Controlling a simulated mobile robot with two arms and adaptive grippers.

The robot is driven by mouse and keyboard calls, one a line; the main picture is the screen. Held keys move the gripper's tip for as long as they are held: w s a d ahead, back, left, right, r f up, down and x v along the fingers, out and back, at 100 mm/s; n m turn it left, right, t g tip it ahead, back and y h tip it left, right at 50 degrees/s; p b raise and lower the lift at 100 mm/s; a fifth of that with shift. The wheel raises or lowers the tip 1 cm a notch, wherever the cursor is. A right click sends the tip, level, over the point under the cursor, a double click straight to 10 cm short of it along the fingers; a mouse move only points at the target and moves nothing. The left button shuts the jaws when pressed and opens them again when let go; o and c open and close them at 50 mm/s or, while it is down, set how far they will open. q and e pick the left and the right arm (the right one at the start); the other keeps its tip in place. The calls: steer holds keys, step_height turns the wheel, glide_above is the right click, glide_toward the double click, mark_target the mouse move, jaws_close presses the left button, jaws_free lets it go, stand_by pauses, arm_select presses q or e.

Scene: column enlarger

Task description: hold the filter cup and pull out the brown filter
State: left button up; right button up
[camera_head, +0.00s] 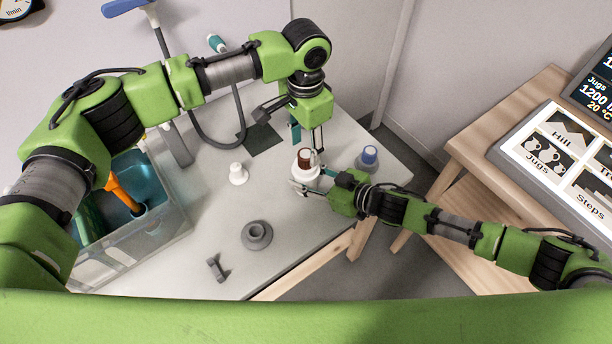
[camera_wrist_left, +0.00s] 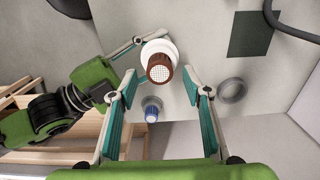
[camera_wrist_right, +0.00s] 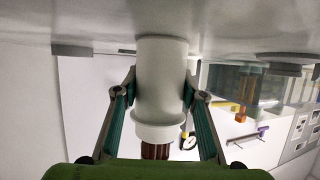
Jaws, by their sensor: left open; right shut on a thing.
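The white filter cup (camera_head: 303,175) stands on the table with the brown filter (camera_head: 305,155) sticking out of its top. My right gripper (camera_head: 310,181) is shut around the cup's side; the right wrist view shows the cup (camera_wrist_right: 162,85) between its fingers, with the brown filter (camera_wrist_right: 156,151) beyond its rim. My left gripper (camera_head: 314,146) points down over the filter. In the left wrist view it is open (camera_wrist_left: 162,84), with the brown filter (camera_wrist_left: 160,69) between and a little ahead of its fingertips, apart from both.
A smaller white piece (camera_head: 238,174), a grey ring-like piece (camera_head: 257,235) and a small grey piece (camera_head: 217,268) stand to the left. A clear bin (camera_head: 170,236) holds tools. A dark mat (camera_head: 262,139) lies behind.

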mark_target(305, 154)
arm_select(q)
steer(key=shift+f, duration=1.9)
jaws_close()
